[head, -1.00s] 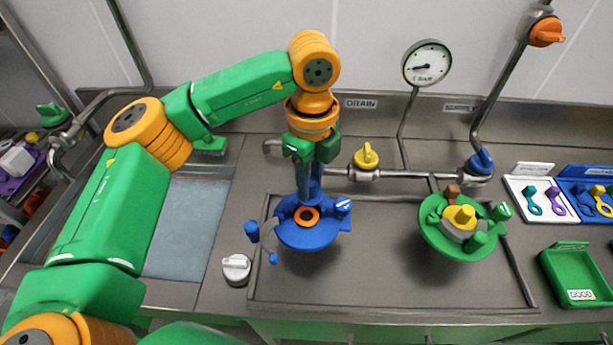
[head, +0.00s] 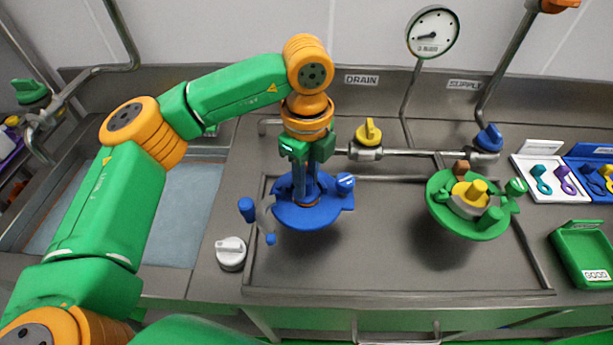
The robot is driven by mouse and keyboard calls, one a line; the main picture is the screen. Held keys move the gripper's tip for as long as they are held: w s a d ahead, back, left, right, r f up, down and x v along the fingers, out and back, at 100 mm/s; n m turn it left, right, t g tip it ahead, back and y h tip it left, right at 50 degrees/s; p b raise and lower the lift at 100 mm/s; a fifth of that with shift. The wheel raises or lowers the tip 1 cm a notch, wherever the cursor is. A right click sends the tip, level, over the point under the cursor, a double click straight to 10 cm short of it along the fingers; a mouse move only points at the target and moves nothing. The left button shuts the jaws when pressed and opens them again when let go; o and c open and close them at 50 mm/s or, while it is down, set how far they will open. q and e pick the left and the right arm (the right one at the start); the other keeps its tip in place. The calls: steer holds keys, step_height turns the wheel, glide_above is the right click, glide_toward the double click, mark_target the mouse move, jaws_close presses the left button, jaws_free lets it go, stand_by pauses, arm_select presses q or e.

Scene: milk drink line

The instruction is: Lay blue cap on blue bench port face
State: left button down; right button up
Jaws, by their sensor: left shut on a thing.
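The blue bench port (head: 310,216) stands on the tray area of the steel bench, with a grey-and-blue clamp (head: 248,210) at its left and a white-marked blue knob (head: 345,183) at its right. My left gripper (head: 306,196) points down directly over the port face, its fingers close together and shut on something. The held piece is mostly hidden by the fingers and blends with the blue port, so I cannot make out the blue cap's outline or whether it touches the face. Only a sliver of the port's orange ring shows. My right gripper is not in view.
A green port (head: 440,210) with a yellow centre stands to the right. A grey-white knob (head: 231,253) sits at the front left. A pipe with a yellow valve (head: 368,132) and a blue valve (head: 489,138) runs behind. A green GOOD tray (head: 585,250) is at far right.

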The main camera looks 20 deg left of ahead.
arm_select(q)
steer(key=shift+f, duration=0.2)
steer(key=c, duration=0.7)
jaws_free()
steer(key=shift+o, duration=0.6)
steer(key=shift+s+a+r, duration=0.1)
step_height(320, 180, up, 7)
steer(key=shift+f+b, duration=0.2)
steer(key=shift+b, duration=0.3)
steer(key=shift+r, duration=0.25)
